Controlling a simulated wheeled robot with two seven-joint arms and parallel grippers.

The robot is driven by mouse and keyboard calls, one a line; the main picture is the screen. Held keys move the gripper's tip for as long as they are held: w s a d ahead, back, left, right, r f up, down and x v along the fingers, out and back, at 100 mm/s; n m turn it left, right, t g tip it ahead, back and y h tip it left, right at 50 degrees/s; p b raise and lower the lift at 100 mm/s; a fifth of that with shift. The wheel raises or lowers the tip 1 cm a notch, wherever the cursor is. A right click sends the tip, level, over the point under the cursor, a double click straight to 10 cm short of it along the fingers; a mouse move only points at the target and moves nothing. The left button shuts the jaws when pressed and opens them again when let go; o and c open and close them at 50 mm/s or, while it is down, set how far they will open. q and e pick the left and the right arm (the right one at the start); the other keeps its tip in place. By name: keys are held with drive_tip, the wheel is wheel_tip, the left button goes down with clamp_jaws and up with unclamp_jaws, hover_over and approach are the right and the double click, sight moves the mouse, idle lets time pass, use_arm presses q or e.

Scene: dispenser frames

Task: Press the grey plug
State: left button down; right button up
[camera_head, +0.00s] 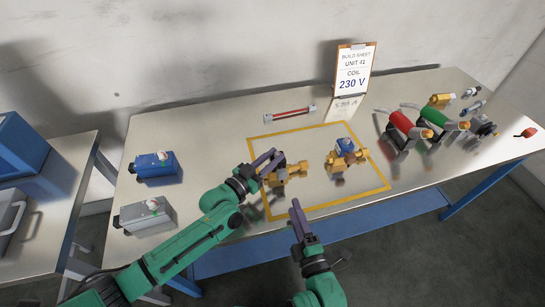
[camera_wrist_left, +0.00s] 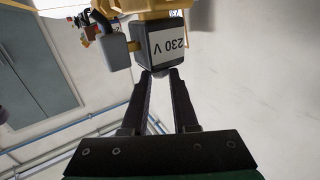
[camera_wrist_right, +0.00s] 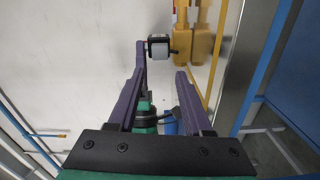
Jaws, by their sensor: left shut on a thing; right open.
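The grey plug (camera_wrist_left: 114,46) shows in the left wrist view as a small grey block with a dark cable, left of the dark coil (camera_wrist_left: 160,45) labelled 230 V. A yellowish piece shows between them. My left gripper (camera_head: 272,163) is at the left brass valve (camera_head: 290,174); in the left wrist view its tips (camera_wrist_left: 160,73) are shut at the coil's near end. A pale grey block with dark edges (camera_wrist_right: 160,50) lies ahead of my right gripper (camera_wrist_right: 162,62). My right gripper (camera_head: 297,206) is open and empty, in front of that valve. In the head view I cannot make out the plug.
A second brass valve (camera_head: 342,168) with a blue coil (camera_head: 345,145) stands inside the yellow outline (camera_head: 319,206). Blue (camera_head: 156,171) and grey (camera_head: 144,216) boxes stand at left. A clipboard (camera_head: 354,70) reads 230 V.

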idle(0.3)
drive_tip(key=c, duration=0.4)
drive_tip(key=shift+w, duration=0.4)
clamp_jaws()
drive_tip(key=w+g, duration=0.1)
drive_tip(key=w, duration=0.1)
drive_tip(key=w+r+g+y, duration=0.1)
drive_tip(key=w+g, duration=0.2)
drive_tip(key=shift+w+d+r+m+y, duration=0.2)
drive_tip(key=shift+w+r+m+y, duration=0.1)
drive_tip(key=shift+r, duration=0.05)
drive_tip(key=s+d+r+g+h, duration=0.1)
drive_tip(key=s+d+r+g, duration=0.2)
drive_tip(key=r+g, duration=0.5)
drive_tip(key=shift+s+d+r+n+g, duration=0.15)
drive_tip(key=shift+s+d+n+g, duration=0.25)
drive_tip(key=shift+s+g, duration=0.25)
